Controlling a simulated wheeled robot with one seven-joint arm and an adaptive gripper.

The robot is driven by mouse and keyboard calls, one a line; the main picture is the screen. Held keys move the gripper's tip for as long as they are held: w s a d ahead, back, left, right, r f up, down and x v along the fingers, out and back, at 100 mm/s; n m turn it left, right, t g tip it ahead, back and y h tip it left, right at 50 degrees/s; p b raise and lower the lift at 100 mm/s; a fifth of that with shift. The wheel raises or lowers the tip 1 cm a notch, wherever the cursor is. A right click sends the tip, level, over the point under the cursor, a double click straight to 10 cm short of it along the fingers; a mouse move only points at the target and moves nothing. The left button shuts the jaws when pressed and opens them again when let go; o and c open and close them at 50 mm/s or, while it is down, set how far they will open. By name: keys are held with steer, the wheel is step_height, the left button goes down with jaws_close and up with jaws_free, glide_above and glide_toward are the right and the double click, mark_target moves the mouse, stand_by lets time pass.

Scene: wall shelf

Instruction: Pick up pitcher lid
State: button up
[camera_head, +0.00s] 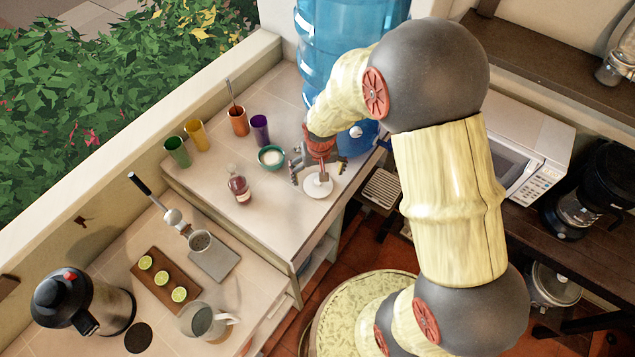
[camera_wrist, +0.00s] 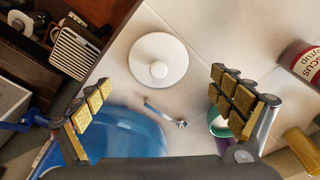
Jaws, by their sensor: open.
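The pitcher lid is a round white disc with a small knob on top (camera_head: 318,186). It lies flat near the right edge of the tiled counter and also shows whole in the wrist view, at the upper middle (camera_wrist: 158,60). My gripper (camera_head: 318,168) is above the counter over the lid. In the wrist view its fingers (camera_wrist: 160,86) are spread wide, with nothing between the pads. The lid appears beyond the fingertips, apart from them.
A green bowl of white contents (camera_head: 271,157) stands close left of my gripper, with a red syrup bottle (camera_head: 239,189) farther left. A purple cup (camera_head: 260,130) stands behind the bowl. The blue water bottle (camera_head: 330,45) rises behind my gripper. The counter's front tiles are clear.

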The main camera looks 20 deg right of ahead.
mark_target(318, 184)
steer(key=shift+w+d+f+p, duration=0.1)
steer(key=shift+w+f+p, duration=0.1)
steer(key=shift+f, duration=1)
steer(key=shift+w+d+f+p, duration=0.1)
steer(key=shift+f+p, duration=0.05)
steer(key=shift+f, duration=1)
steer(key=c, duration=0.9)
steer(key=shift+s, duration=0.1)
steer(key=shift+c, duration=1.2)
steer(key=shift+s+a, duration=0.1)
steer(key=shift+s, duration=0.05)
steer(key=shift+c, duration=0.6)
